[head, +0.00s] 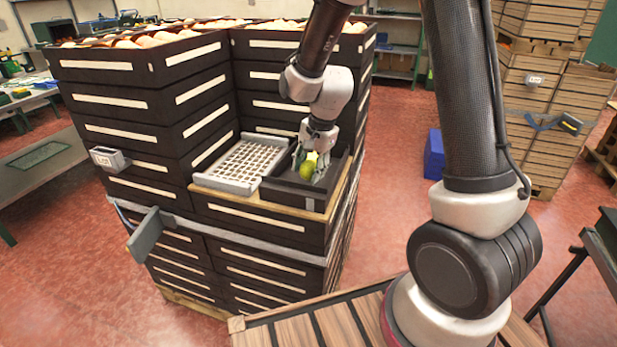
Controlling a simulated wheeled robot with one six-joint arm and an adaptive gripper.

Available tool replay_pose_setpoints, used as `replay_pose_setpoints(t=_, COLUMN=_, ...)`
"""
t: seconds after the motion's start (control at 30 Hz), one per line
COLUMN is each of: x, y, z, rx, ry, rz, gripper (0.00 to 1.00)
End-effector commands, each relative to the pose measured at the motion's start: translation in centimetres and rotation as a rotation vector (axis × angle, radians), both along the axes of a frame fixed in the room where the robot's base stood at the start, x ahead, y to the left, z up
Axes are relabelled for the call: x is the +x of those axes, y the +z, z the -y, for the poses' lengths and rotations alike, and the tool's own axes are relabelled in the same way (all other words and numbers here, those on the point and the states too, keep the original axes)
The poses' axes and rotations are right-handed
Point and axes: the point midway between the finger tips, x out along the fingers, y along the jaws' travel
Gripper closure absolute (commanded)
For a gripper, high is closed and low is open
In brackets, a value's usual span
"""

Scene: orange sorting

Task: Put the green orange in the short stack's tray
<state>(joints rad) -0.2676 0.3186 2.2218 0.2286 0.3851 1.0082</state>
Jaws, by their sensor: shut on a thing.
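The green orange (306,171) is yellow-green and sits between the fingers of my gripper (313,160), which is shut on it. My gripper points down over the dark tray (288,189) on top of the short stack (262,222). The orange is at or just above the tray's opening; I cannot tell whether it touches the tray floor. The tray's inside is partly hidden by the gripper and shadow.
A pale grid tray (246,166) lies left of the dark tray. Taller stacks of dark crates (140,104) with oranges on top rise to the left and behind. Wooden crates (552,95) stand at the right. Red floor is open between.

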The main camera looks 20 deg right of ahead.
Motion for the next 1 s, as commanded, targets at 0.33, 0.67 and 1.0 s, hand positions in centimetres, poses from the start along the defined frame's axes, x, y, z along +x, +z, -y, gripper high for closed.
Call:
replay_pose_setpoints(t=0.33, x=0.0, y=-3.3, z=0.0, rx=0.000, ry=0.001, rz=0.002, gripper=0.78)
replay_pose_setpoints(t=0.67, x=0.0, y=-3.6, z=0.0, rx=0.000, ry=0.001, rz=0.000, gripper=0.38)
replay_pose_setpoints(t=1.0, x=0.0, y=-3.5, z=0.0, rx=-0.001, ry=0.001, rz=0.001, gripper=0.32)
